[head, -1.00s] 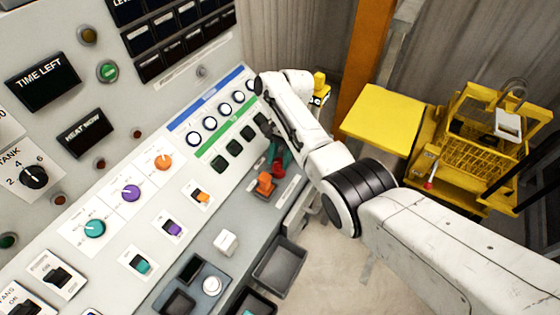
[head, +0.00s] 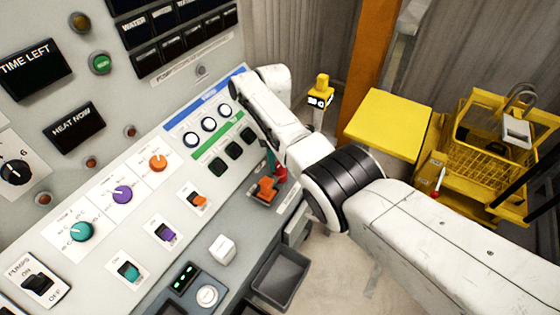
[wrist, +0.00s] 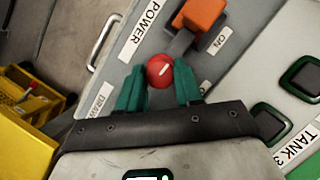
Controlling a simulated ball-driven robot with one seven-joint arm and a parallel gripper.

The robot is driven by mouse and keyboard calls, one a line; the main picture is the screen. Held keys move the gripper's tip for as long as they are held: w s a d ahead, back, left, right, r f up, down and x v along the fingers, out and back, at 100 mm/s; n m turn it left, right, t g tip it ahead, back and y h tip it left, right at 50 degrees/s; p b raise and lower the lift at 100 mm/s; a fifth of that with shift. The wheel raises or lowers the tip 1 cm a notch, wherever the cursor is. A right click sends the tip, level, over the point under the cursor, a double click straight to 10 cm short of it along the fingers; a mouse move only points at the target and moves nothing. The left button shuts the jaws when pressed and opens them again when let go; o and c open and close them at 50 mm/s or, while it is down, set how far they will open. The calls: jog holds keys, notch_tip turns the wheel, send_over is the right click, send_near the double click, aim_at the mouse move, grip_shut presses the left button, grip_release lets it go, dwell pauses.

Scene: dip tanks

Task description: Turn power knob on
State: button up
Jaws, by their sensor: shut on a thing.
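The red power knob (wrist: 160,71), round with a white mark, sits on the panel near the POWER label (wrist: 138,33) and the ON label (wrist: 216,41). It also shows in the head view (head: 281,174), partly covered by my arm. My gripper (wrist: 160,88) has teal fingers on both sides of the red knob and is shut on it. In the head view only a bit of teal finger (head: 270,158) shows. An orange block (wrist: 203,14) on a grey bar lies just beyond the knob; it also shows in the head view (head: 265,189).
Orange (head: 158,162), purple (head: 122,194) and teal (head: 81,231) dials sit on the console to the left. A display with green digits (head: 183,278) is lit below. A black tray (head: 276,279) stands at the front. A yellow cart (head: 490,160) is at right.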

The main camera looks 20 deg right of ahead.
dwell(0.3)
jog(key=o, duration=1)
jog(key=shift+o, duration=0.2)
jog(key=b+v, duration=0.5)
jog(key=v, duration=0.5)
jog(key=shift+r, duration=0.35)
jog(key=shift+w, duration=0.1)
